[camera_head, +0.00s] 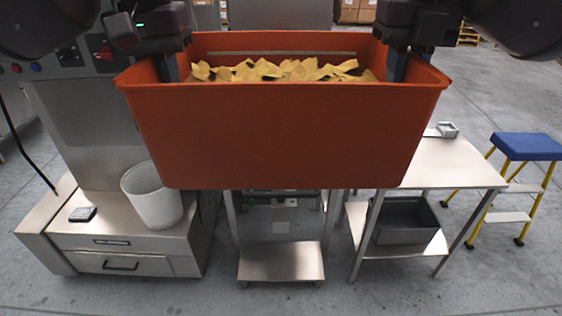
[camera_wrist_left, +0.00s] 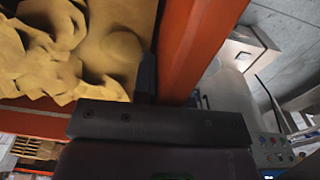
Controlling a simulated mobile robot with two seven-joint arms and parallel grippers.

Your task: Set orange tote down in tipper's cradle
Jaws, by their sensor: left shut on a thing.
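The orange tote (camera_head: 290,135) is large and looks level in the head view, held up in front of me. Yellow chip-like pieces (camera_head: 280,70) lie inside it. My left gripper (camera_head: 168,66) is shut on its left wall, with one finger inside the rim. That wall (camera_wrist_left: 200,40) and the yellow pieces (camera_wrist_left: 70,50) also show in the left wrist view, beside the gripper (camera_wrist_left: 160,78). My right gripper (camera_head: 397,64) is at the right wall in the same way and appears shut on it. The tipper's cradle cannot be made out; the tote hides much of what is behind it.
A steel stand (camera_head: 281,262) with a low shelf is below the tote. At left is a steel cabinet (camera_head: 125,240) with a white bin (camera_head: 152,197) on it. At right are a steel table (camera_head: 455,165), a grey tray (camera_head: 405,222) on its lower shelf, and a blue-topped step stool (camera_head: 527,146).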

